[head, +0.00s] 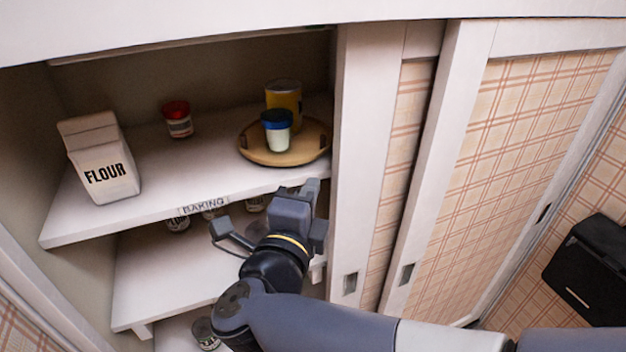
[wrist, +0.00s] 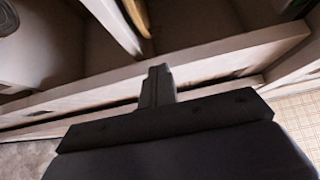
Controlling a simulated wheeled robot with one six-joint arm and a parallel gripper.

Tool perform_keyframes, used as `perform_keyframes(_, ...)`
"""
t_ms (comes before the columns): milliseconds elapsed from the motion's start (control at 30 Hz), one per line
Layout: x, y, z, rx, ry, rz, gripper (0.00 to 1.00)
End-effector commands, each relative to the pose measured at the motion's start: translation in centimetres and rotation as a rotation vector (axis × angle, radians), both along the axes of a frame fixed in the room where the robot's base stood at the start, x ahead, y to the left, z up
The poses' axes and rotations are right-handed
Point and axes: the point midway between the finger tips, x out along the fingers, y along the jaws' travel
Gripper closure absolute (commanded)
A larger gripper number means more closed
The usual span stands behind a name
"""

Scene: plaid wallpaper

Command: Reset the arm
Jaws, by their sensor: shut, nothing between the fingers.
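My gripper (head: 312,190) is in front of the cupboard's shelves in the head view, near the front edge of the upper shelf (head: 160,185) and left of the white door frame. Its fingers are together with nothing between them. In the wrist view the shut fingers (wrist: 157,80) point toward a pale shelf edge. My arm reaches in from the bottom right and is bent at the wrist. Whether the gripper touches the shelf, I cannot tell.
A flour carton (head: 100,160), a red-lidded jar (head: 178,119) and a round wooden tray (head: 262,155) stand on the upper shelf. The tray holds a blue-lidded jar (head: 276,132) and a yellow can (head: 284,96). Plaid sliding doors (head: 510,150) are at right, beside a black box (head: 595,270).

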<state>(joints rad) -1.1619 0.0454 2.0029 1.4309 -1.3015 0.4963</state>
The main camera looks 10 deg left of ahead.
Motion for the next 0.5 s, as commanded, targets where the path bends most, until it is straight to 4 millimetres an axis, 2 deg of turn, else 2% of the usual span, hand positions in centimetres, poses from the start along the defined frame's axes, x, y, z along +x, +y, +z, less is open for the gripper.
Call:
perform_keyframes(200, -1.4, 0.1, 0.0, 0.0, 0.001, 0.002, 1.0)
perform_keyframes(500, -1.6, 0.0, 0.0, 0.0, 0.0, 0.0, 1.0)
